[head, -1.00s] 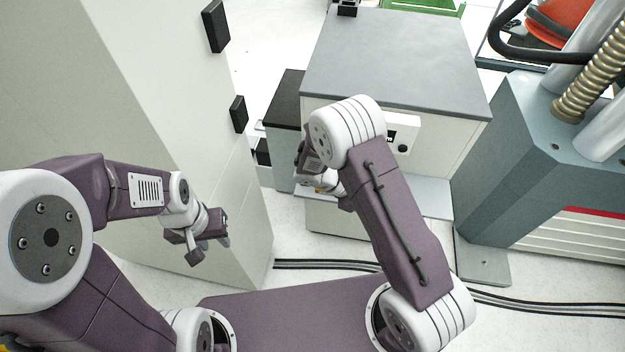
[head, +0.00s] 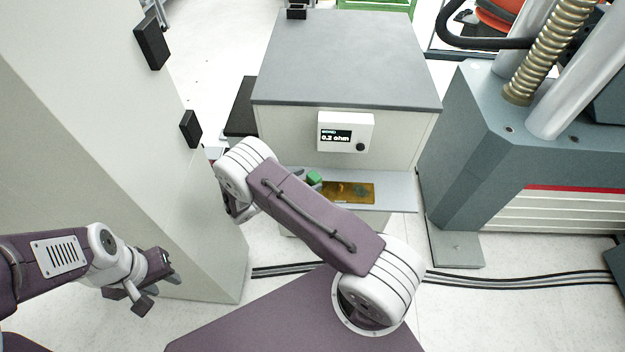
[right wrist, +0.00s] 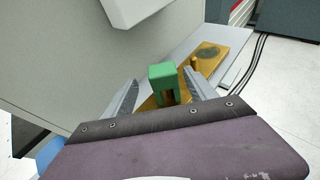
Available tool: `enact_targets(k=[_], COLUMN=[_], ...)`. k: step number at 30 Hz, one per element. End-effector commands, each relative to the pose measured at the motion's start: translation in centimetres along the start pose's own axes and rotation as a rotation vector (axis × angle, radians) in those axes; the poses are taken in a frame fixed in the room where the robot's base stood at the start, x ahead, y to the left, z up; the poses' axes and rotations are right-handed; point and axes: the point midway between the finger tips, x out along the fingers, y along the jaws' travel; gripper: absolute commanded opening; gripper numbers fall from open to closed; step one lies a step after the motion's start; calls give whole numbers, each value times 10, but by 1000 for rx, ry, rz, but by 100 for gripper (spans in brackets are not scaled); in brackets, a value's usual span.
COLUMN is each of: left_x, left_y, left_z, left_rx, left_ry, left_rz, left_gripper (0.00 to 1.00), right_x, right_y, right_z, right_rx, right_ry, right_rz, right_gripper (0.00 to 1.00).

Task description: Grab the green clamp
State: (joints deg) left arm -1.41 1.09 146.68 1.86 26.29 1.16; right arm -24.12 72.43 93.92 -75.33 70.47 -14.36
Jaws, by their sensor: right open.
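The green clamp (head: 314,178) sits at the left end of a brass-coloured plate (head: 352,192), on a grey shelf at the front of the cabinet. My right forearm partly covers it in the head view. In the right wrist view the green clamp (right wrist: 163,80) is a block with an arch shape, seen between the fingers of my right gripper (right wrist: 161,84). That gripper is open, and no contact with the clamp is clear. In the head view my right gripper is mostly hidden by its arm, left of the clamp. My left gripper (head: 143,284) is low at the left, away from the clamp; its jaw opening is unclear.
A white meter box (head: 345,132) reading 0.2 ohm is on the cabinet front above the shelf (head: 397,190). A tall pale panel (head: 110,140) stands left. A grey machine (head: 500,150) with columns stands right. Cables (head: 285,270) run across the floor.

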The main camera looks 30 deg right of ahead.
Motion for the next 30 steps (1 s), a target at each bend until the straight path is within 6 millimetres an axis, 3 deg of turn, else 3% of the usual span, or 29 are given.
enact_targets(k=[7, 15, 22, 23, 27, 30], left_x=[-3, -10, -10, -10, -10, -10], left_y=[0, 0, 0, 0, 0, 0], left_z=[0, -1, -1, -1, -1, -1], left_rx=[0, 0, 0, 0, 0, 0], left_ry=[0, 0, 0, 0, 0, 0], left_rz=[0, 0, 0, 0, 0, 0], left_gripper=[36, 36, 36, 36, 36, 36], right_x=[15, 59, 62, 62, 62, 62], right_y=[-1, -6, -5, -5, -5, -5], right_z=[0, -2, -3, -3, -3, -3], right_rx=[-1, 2, 1, 1, 1, 1], right_ry=[1, 2, 2, 2, 2, 2], right_rz=[-1, -3, 0, 0, 0, 0], right_gripper=[65, 65, 65, 63, 24, 0])
